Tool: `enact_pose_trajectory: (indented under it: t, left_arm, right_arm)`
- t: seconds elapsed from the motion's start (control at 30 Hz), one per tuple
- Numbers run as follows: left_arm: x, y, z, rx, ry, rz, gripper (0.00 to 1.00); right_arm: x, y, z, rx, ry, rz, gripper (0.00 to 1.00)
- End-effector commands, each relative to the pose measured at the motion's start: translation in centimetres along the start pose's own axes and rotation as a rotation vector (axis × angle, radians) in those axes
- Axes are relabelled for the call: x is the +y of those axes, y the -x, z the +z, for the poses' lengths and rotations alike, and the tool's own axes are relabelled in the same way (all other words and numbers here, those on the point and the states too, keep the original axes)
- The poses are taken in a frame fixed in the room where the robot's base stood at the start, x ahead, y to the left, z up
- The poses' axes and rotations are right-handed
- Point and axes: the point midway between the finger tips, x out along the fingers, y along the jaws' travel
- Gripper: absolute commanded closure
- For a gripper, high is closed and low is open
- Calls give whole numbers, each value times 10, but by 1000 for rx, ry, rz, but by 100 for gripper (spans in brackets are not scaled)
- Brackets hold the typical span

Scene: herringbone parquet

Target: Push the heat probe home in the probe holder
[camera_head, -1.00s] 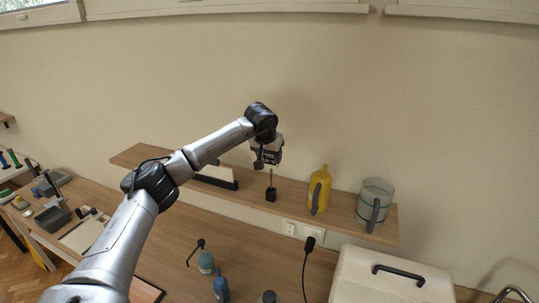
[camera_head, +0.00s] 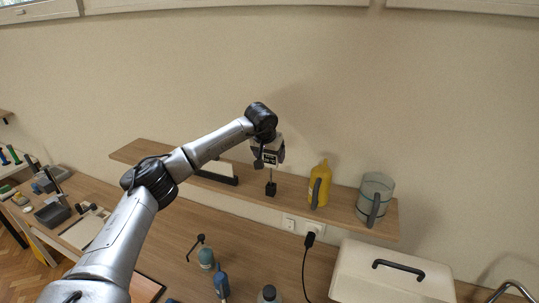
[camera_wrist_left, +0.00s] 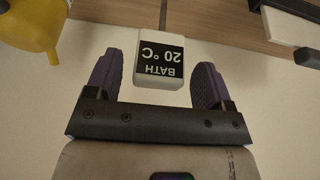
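The heat probe (camera_head: 271,160) stands upright above the wall shelf. It has a pale block head with a black label, which reads "BATH 20 °C" upside down in the left wrist view (camera_wrist_left: 161,66). Its thin stem runs down to the small black probe holder (camera_head: 271,189) on the shelf; a short length of stem shows above the holder. My left gripper (camera_head: 268,150) is at the probe's head. In the left wrist view its dark purple fingers (camera_wrist_left: 157,80) stand either side of the head, with gaps visible on both sides. My right gripper is out of view.
On the shelf (camera_head: 235,192), a yellow bottle (camera_head: 319,184) and a grey-green jug (camera_head: 375,197) stand right of the holder; a white panel with a dark base (camera_head: 216,174) stands left.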

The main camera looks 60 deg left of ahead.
Motion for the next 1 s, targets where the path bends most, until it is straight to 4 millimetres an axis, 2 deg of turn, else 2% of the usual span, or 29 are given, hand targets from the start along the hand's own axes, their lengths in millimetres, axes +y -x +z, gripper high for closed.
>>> enact_pose_trajectory:
  t: [0.3,0.47,1.0]
  left_arm:
    - [0,1,0,0,0,0,18]
    - [0,13,0,3,1,2,18]
    - [0,112,0,3,1,2,18]
  right_arm:
    - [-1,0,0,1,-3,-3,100]
    - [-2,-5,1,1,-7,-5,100]
    - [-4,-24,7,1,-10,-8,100]
